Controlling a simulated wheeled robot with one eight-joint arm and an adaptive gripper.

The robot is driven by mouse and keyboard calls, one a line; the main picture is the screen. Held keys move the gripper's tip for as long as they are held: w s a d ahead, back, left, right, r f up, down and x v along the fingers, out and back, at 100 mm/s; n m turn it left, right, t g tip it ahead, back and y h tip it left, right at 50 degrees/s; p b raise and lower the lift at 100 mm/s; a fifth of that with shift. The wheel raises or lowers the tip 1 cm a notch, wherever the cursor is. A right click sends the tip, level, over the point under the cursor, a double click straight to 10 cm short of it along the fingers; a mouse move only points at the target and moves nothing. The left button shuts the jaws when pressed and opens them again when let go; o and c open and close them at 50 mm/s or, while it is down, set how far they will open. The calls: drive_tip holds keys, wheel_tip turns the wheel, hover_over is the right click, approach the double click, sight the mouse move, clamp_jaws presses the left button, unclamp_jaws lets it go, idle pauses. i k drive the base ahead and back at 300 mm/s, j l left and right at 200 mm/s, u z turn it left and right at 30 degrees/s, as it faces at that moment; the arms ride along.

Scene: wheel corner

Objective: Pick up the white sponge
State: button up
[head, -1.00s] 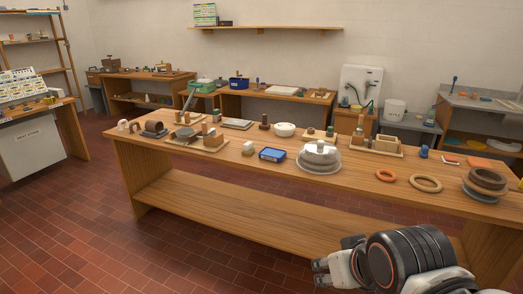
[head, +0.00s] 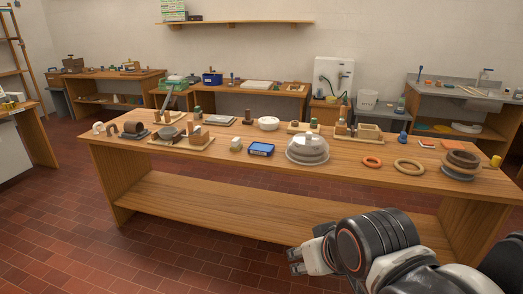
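A small off-white block (head: 236,144), which looks like the white sponge, lies on the long wooden table (head: 340,179), left of a blue tray (head: 261,149). It is small in view, so its material is hard to make out. My gripper (head: 295,261) is low at the lower right, in front of the table and well apart from the block. Its dark fingertips point left and look spread, with nothing between them.
A clear dome (head: 308,149) stands right of the blue tray. Rings (head: 409,166) and a stack of discs (head: 461,164) lie at the table's right. Wooden fixtures crowd its left end. A lower shelf (head: 230,205) spans the table. Tiled floor in front is clear.

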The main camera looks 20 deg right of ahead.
sight(236, 145)
drive_tip(key=i+j+z, duration=0.15)
drive_tip(key=i, duration=0.25)
drive_tip(key=i+j+z, duration=0.1)
drive_tip(key=i+j, duration=0.25)
drive_tip(key=i+j+z, duration=0.15)
drive_tip(key=i+j, duration=0.2)
drive_tip(key=i+j+z, duration=0.15)
drive_tip(key=i+j, duration=0.2)
drive_tip(key=j, duration=0.15)
drive_tip(key=i+j+z, duration=0.1)
drive_tip(key=i+j, duration=0.2)
drive_tip(key=i+j+z, duration=0.15)
drive_tip(key=i+j, duration=0.15)
drive_tip(key=j, duration=0.25)
drive_tip(key=i+j+z, duration=0.15)
drive_tip(key=i+j, duration=0.15)
drive_tip(key=j, duration=0.2)
drive_tip(key=i+j+z, duration=0.1)
drive_tip(key=i+j, duration=0.15)
drive_tip(key=j, duration=0.25)
